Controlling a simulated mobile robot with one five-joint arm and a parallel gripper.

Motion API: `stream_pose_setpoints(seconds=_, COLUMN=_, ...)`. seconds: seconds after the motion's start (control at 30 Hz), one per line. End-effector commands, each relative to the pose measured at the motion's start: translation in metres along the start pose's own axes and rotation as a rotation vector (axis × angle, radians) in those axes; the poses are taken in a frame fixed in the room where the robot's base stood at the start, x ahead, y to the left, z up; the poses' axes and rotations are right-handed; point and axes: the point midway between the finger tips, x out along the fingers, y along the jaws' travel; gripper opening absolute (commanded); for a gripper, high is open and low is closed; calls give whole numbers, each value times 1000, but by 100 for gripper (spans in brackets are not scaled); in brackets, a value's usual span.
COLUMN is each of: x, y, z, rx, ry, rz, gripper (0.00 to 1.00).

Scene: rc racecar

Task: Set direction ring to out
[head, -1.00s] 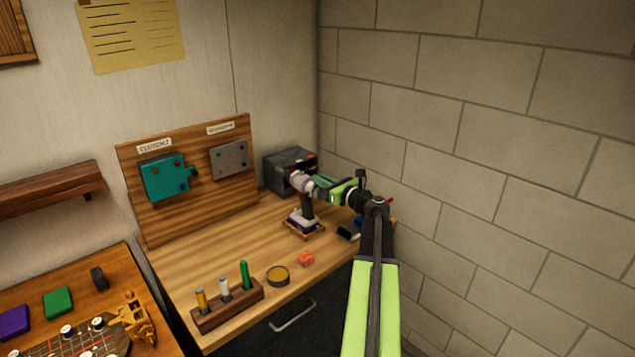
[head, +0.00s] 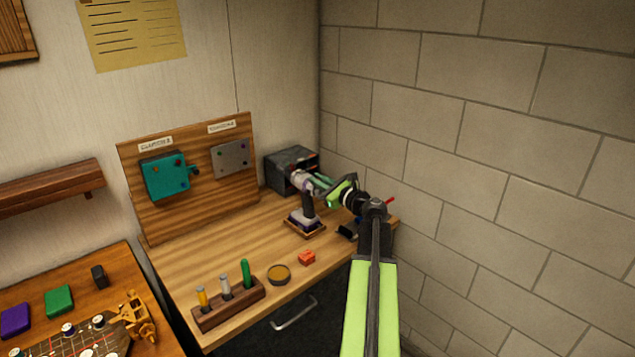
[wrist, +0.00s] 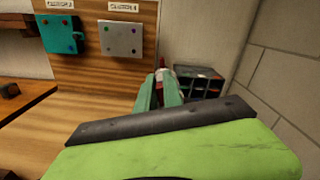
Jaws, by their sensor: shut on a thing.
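A drill (head: 307,212) with a pale and purple body stands upright on a small base on the wooden bench. My gripper (head: 318,183) reaches it from the right, and its green fingers are shut on the drill's upper part. The fingers also show in the wrist view (wrist: 158,92), close together, with a small grey and red part just past their tips. The direction ring cannot be made out apart from the fingers, and its setting cannot be read. My light green gripper body hides most of the drill in the wrist view.
A dark organiser box (head: 290,170) stands behind the drill. An upright board (head: 210,205) carries a teal box (head: 163,176) and a grey plate (head: 230,158). A tool rack (head: 228,304), a round tin (head: 279,274) and an orange block (head: 307,257) are in front. A block wall closes the right.

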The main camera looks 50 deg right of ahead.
Motion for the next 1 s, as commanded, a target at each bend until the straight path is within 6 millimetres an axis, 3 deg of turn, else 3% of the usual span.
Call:
stream_pose_setpoints(seconds=0.4, x=-1, y=10, z=-1, rx=-186, ry=1, rz=0, gripper=0)
stream_pose_setpoints(seconds=0.9, x=-1, y=10, z=-1, rx=-209, ry=1, rz=-1, gripper=0)
stream_pose_setpoints(seconds=0.93, x=-1, y=10, z=-1, rx=-209, ry=1, rz=-1, gripper=12)
stream_pose_setpoints(seconds=1.0, x=-1, y=10, z=-1, rx=-209, ry=1, rz=-1, gripper=21)
